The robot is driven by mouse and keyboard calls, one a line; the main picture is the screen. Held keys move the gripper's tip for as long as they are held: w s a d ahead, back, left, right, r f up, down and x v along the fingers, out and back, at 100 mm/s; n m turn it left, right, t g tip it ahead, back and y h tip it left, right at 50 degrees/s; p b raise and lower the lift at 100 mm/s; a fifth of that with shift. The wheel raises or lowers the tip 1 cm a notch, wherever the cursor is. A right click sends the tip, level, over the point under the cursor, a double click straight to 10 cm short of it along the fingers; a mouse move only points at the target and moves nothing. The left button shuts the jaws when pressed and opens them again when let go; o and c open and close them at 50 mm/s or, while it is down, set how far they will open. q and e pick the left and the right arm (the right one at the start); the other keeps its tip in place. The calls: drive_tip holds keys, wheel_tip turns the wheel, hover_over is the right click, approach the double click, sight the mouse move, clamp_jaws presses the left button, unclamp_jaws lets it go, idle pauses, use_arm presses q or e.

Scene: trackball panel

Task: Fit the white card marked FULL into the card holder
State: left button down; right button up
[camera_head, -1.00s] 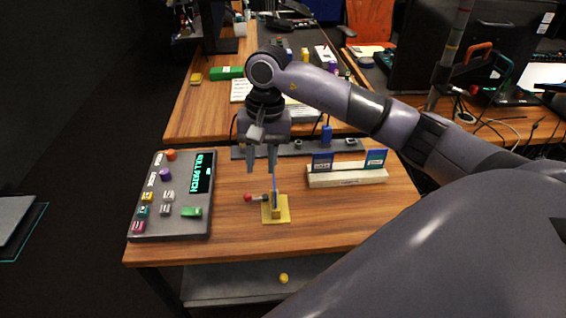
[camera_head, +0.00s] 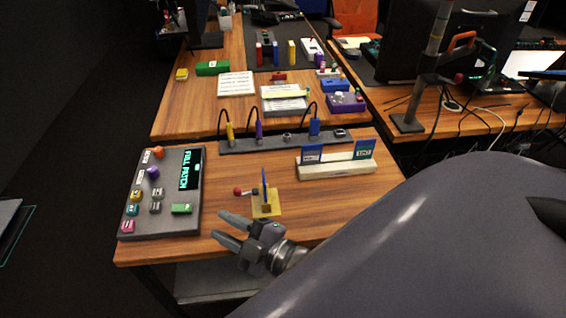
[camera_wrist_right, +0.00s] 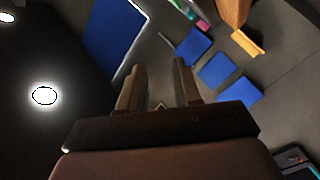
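The card holder is a small yellow base (camera_head: 266,212) on the front table. A thin blue-sided card (camera_head: 264,186) stands upright in it, nearly edge-on, so its marking cannot be read. A red-knobbed lever (camera_head: 239,191) is at the holder's left side. My right gripper (camera_head: 217,225) is in front of and left of the holder, apart from it. Its fingers are spread and empty; the right wrist view also shows its parted fingers (camera_wrist_right: 158,85). No readable white FULL card shows. My left gripper is not in view.
A pale rack (camera_head: 335,169) right of the holder bears two blue-and-green cards. A dark panel (camera_head: 162,193) with buttons and a "FULL PATCH" display is at the left. A socket strip (camera_head: 285,140) with cables runs behind. Bare wood lies around the holder.

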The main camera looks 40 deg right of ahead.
drive_tip(key=s+d+f+m+g+h, duration=0.3)
drive_tip(key=s+f+m+g, duration=0.3)
drive_tip(key=s+f+m, duration=0.4)
drive_tip(key=shift+s+d+f+m+h+p, duration=0.45)
drive_tip(key=shift+s+d+f, duration=0.25)
drive_tip(key=shift+f, duration=1)
